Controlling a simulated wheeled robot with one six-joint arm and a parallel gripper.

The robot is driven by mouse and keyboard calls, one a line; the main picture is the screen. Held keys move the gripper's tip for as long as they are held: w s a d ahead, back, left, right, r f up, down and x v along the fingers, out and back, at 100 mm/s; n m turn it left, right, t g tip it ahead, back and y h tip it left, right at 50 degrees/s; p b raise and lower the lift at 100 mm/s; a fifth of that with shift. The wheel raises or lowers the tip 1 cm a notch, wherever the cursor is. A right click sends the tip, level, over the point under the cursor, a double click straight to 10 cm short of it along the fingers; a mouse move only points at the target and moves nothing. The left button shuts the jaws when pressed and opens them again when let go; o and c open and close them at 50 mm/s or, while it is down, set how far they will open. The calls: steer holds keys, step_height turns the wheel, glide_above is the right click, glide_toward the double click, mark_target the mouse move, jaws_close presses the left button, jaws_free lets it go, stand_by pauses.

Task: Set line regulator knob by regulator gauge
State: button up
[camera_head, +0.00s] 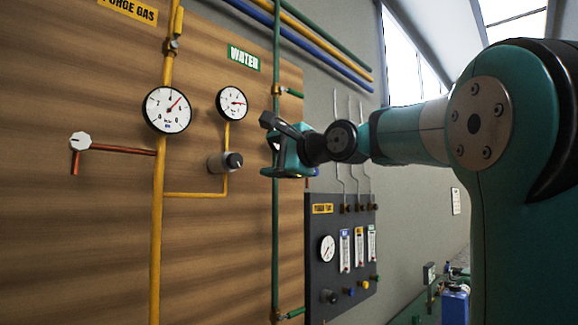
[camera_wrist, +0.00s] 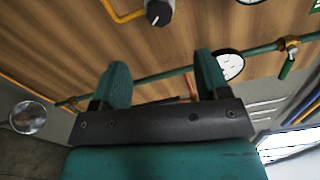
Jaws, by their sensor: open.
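The dark regulator knob (camera_head: 233,161) sits on a grey body on the wooden panel. A yellow pipe joins it to the round white gauge (camera_head: 232,103) above, whose red needle points right. My teal gripper (camera_head: 278,148) is open and empty, to the right of the knob and apart from it. In the wrist view the knob (camera_wrist: 158,13) shows at the top edge, beyond my two spread fingers (camera_wrist: 163,78). A white gauge (camera_wrist: 232,65) there is partly hidden behind the right finger; I cannot tell which gauge it is.
A larger gauge (camera_head: 168,109) sits on the thick yellow pipe (camera_head: 158,220), left of the knob. A white knob (camera_head: 80,142) ends a red pipe at far left. A green vertical pipe (camera_head: 275,240) runs behind my gripper. A dark instrument panel (camera_head: 340,225) stands lower right.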

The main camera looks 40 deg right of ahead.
steer(key=shift+s+d+b, duration=0.1)
steer(key=shift+s+b, duration=0.25)
steer(key=shift+s, duration=2)
steer(key=a+f+n+g+y, duration=0.5)
steer(key=a+f+n+g, duration=0.5)
steer(key=a+f, duration=1)
steer(key=s+a+f+n+g, duration=0.3)
steer(key=s+f+n+g, duration=0.1)
steer(key=s+f+n, duration=0.4)
steer(key=s+a+f+n+g+h, duration=0.1)
steer(key=s+a+f+n+g, duration=0.3)
steer(key=s+f+n, duration=0.5)
steer(key=shift+d+x, duration=0.25)
steer(key=shift+x, duration=1)
steer(key=shift+s+f, duration=0.1)
